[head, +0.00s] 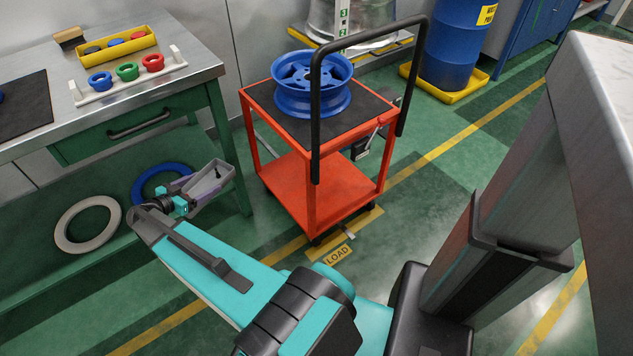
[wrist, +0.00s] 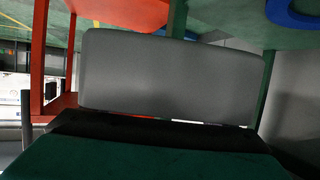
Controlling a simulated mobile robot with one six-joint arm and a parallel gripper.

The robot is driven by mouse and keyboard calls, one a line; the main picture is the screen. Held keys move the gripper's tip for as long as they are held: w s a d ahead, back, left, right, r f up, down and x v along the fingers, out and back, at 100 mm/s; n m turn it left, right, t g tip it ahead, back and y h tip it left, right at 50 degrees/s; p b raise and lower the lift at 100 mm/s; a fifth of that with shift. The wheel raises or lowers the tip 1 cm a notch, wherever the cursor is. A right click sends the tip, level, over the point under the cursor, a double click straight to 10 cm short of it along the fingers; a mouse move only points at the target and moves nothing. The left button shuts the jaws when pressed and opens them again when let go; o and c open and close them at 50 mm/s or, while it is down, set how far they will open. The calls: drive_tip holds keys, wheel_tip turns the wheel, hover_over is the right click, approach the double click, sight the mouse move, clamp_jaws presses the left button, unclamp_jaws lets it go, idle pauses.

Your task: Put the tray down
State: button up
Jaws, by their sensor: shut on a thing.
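The tray (head: 208,188) is a small grey-purple open box in the head view, beside the right end of the workbench's lower level. A small dark item shows at its far end, too small to name. My gripper (head: 185,203) is shut on the tray's near-left end, and the tray looks tilted in this view. In the wrist view a flat grey panel (wrist: 170,75), seemingly the tray's side, fills the middle. My fingertips are hard to make out there. I cannot tell whether the tray touches the surface below it.
A blue ring (head: 160,180) and a white ring (head: 88,224) lie on the green lower shelf (head: 40,262). The workbench (head: 190,72) bears a ring rack (head: 128,76) and a yellow bin (head: 117,47). An orange cart (head: 325,195) with a blue wheel (head: 311,85) stands to the right.

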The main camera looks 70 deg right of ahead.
drive_tip(key=s+d+f+m+g+b, duration=0.1)
drive_tip(key=s+d+f+b, duration=0.3)
drive_tip(key=s+d+f, duration=0.2)
drive_tip(key=s+d+f+m+g+y+b, duration=0.1)
drive_tip(key=s+d+f+b, duration=0.3)
drive_tip(key=s, duration=0.7)
drive_tip(key=s+d+f+m+g+y+b, duration=0.1)
drive_tip(key=s+d+f+m+g+b, duration=0.1)
drive_tip(key=s+d+f+b, duration=0.3)
drive_tip(key=shift+s+d+f+g, duration=0.15)
drive_tip(key=shift+s+d+f, duration=0.55)
drive_tip(key=shift+d, duration=0.4)
drive_tip(key=shift+s+d+f+g, duration=0.2)
drive_tip(key=shift+s+d+f, duration=0.45)
drive_tip(key=shift+d, duration=0.4)
drive_tip(key=shift+s+d+f+g, duration=0.15)
drive_tip(key=shift+s+d+f, duration=0.5)
drive_tip(key=shift+d, duration=0.45)
drive_tip(key=b, duration=0.4)
hover_over(321, 184)
drive_tip(key=shift+w+a+f, duration=0.1)
drive_tip(key=shift+a+f, duration=0.35)
drive_tip(key=shift+f, duration=0.3)
drive_tip(key=shift+s+d+r, duration=0.1)
drive_tip(key=shift+s+d, duration=0.1)
drive_tip(key=shift+d, duration=0.2)
